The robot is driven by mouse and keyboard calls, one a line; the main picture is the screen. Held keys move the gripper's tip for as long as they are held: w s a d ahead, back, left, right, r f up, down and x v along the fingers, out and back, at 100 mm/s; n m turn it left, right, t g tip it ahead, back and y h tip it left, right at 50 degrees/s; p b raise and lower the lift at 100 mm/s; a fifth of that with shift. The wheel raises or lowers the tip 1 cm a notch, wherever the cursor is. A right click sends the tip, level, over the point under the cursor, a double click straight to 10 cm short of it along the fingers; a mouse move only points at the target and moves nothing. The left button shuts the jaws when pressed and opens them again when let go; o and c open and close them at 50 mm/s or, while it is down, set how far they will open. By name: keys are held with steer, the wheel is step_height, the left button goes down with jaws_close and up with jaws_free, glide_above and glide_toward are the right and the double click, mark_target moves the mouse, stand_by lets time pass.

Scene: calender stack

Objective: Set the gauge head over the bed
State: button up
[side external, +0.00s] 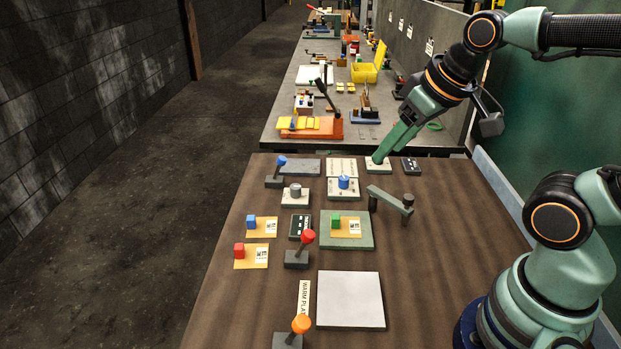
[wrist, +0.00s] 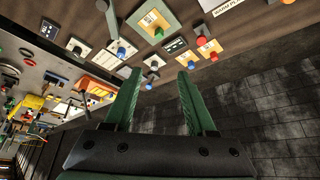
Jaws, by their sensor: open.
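The likely bed is a grey-green plate (side external: 364,240) carrying a yellow card with a green block. The bed (wrist: 172,29) also shows at the top of the wrist view, with part of the grey arm (wrist: 110,18) beside it. My gripper (side external: 379,158) is at the far side of the table, above or at a small pale plate, apart from the arm. Its green fingers (wrist: 158,74) are spread and empty.
A blue knob on a pale plate (side external: 344,184) and a grey knob (side external: 295,190) stand beyond the bed. Levers with blue (side external: 281,161), red (side external: 308,237) and orange (side external: 300,324) tops stand left. A flat white plate (side external: 350,299) lies in front.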

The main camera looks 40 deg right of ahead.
steer(key=shift+o, duration=0.5)
steer(key=n+g, duration=0.2)
steer(key=g, duration=0.4)
glide_toward(409, 197)
steer(key=shift+n, duration=0.3)
step_height(409, 197, down, 8)
steer(key=shift+s+f, duration=0.15)
steer(key=shift+f, duration=0.1)
steer(key=shift+c, duration=0.4)
jaws_close()
steer(key=shift+r, duration=0.1)
stand_by(0.4)
